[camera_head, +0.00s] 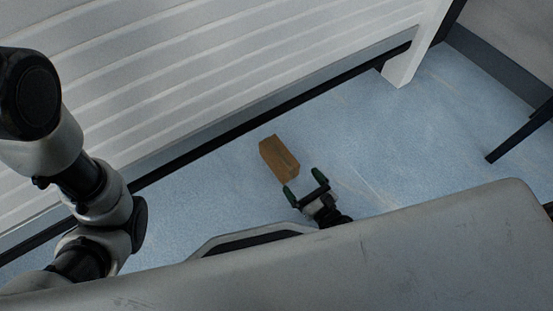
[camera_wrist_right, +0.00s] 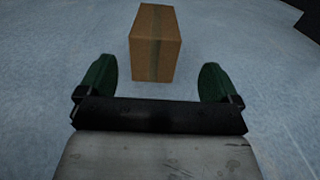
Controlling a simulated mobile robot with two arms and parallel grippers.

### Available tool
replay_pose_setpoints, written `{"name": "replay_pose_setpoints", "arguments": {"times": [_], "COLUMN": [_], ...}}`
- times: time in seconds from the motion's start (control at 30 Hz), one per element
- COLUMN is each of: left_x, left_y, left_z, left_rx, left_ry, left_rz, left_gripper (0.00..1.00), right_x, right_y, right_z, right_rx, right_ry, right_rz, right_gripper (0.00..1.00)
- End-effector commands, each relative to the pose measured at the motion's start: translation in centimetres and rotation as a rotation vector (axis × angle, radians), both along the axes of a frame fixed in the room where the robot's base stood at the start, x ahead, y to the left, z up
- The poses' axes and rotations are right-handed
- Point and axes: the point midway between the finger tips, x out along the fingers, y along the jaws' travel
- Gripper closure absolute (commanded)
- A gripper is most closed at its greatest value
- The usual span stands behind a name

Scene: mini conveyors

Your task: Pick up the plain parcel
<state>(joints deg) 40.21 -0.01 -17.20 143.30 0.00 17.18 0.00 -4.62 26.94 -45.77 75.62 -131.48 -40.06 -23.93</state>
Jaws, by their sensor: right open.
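The plain parcel (camera_head: 279,158) is a small brown cardboard box lying on the blue-grey floor in the head view. In the right wrist view the parcel (camera_wrist_right: 155,43) stands just beyond the fingertips, roughly between them and a little left of centre, with a darker tape strip along it. My right gripper (camera_head: 305,181) has green fingertips and is open and empty, close to the parcel's near end. Both fingers of my right gripper (camera_wrist_right: 157,80) show spread apart in the wrist view. My left arm comes in at the left of the head view, but its gripper is out of sight.
A white ribbed panel (camera_head: 220,60) with a dark lower edge runs behind the parcel. A white leg (camera_head: 405,65) stands at the upper right, and a dark leg (camera_head: 515,135) is at the far right. The floor (camera_head: 350,135) right of the parcel is clear.

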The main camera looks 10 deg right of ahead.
Motion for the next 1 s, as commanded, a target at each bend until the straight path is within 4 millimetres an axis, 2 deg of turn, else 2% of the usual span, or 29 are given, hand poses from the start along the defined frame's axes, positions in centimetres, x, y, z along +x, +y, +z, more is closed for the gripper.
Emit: {"name": "replay_pose_setpoints", "arguments": {"times": [0.1,0.37,0.6,0.73,0.93,1.0], "left_x": [0.0,0.1,0.1,0.0,0.0,0.0], "left_y": [0.0,0.0,0.0,0.0,0.0,0.0], "left_z": [-1.1,-2.1,-4.3,-4.6,-4.4,-4.4], "left_rx": [0.0,0.0,0.0,0.0,0.0,0.0], "left_ry": [0.001,0.002,0.002,0.001,0.001,0.001], "left_rz": [0.0,0.0,0.0,0.0,0.0,0.0], "left_gripper": [0.41,0.41,0.41,0.41,0.41,0.41], "right_x": [1.8,3.8,6.9,7.6,7.7,7.7], "right_y": [0.7,1.7,3.3,3.5,3.5,3.5], "right_z": [-0.2,-0.1,0.2,0.4,0.5,0.5], "right_rx": [0.003,0.006,0.004,0.002,0.002,0.002], "right_ry": [-0.003,-0.001,-0.001,0.001,0.002,0.002], "right_rz": [-0.001,-0.002,-0.002,-0.002,-0.001,-0.001], "right_gripper": [0.06,0.06,0.06,0.06,0.06,0.16]}}
